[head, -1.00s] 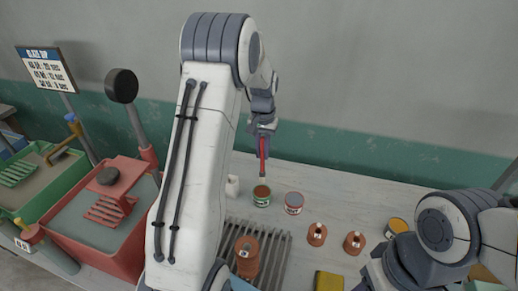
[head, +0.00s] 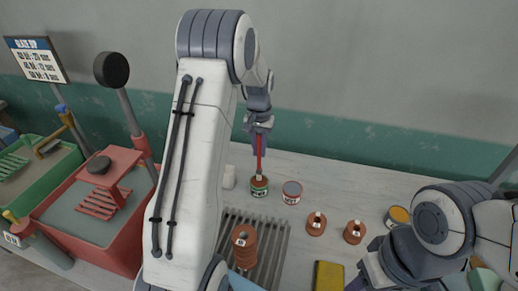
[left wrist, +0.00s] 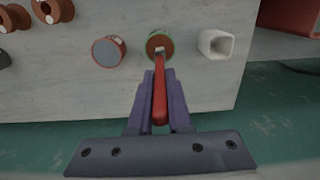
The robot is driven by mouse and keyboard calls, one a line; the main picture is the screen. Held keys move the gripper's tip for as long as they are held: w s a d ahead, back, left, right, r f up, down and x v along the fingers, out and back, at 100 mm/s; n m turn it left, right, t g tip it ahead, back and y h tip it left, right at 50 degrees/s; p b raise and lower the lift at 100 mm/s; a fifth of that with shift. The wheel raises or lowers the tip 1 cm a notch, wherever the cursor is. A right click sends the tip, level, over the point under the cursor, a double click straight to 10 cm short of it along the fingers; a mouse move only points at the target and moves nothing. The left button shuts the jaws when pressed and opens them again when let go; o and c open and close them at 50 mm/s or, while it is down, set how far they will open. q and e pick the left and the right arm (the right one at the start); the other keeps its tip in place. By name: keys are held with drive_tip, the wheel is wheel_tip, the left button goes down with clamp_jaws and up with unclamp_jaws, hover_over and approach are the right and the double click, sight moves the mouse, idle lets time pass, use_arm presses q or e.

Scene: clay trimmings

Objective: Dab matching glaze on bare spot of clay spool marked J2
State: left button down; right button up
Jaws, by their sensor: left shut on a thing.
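My left gripper (head: 260,137) is shut on a red-handled brush (head: 259,152). The brush points down, its pale tip at the mouth of a green-labelled can (head: 259,190) with brown content. In the left wrist view the brush (left wrist: 160,95) reaches over this can (left wrist: 153,40); whether the tip touches glaze I cannot tell. A red-labelled can (head: 292,193) with grey content stands just right. Brown clay spools with pale marks stand on the rack (head: 245,254) and table, one (head: 316,223) left of another (head: 354,232). Their marks are too small to read. My right gripper is out of frame.
A slotted rack (head: 272,247) lies in front of the cans. A white square cup (head: 229,178) stands left of them. A yellow sponge (head: 328,276) and another can (head: 398,215) are near my right arm. A red tub (head: 112,232) stands left.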

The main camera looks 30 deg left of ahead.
sight(259, 135)
use_arm(q)
drive_tip(key=shift+f+b, duration=0.3)
drive_tip(key=shift+f, duration=0.25)
idle(0.4)
idle(1.2)
drive_tip(key=shift+r+p, duration=3.15)
drive_tip(key=shift+r, duration=0.35)
